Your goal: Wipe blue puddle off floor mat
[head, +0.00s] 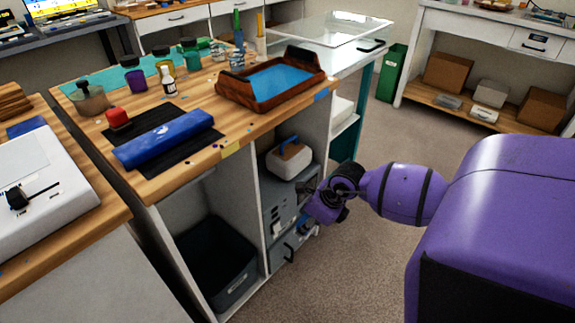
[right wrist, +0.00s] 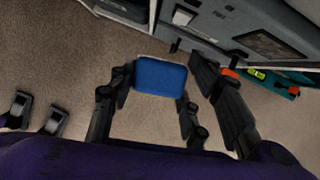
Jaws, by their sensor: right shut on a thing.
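My right gripper (head: 318,203) reaches in from the right, low in front of the open cabinet under the workbench. In the right wrist view, my right gripper (right wrist: 163,72) is shut on a blue block (right wrist: 160,77), which looks like a sponge with a pale edge. It is held over the brown floor, and its underside is hidden. No blue puddle and no distinct floor mat can be made out in either view. My left gripper is not in view.
The workbench (head: 190,153) carries a wooden tray (head: 243,99) of blue resin, a blue roll (head: 165,140) and several bottles. Below are a dark bin (head: 222,268), a grey drawer unit (head: 280,212) and a blue-handled box (head: 288,162). Open floor (head: 385,130) lies to the right.

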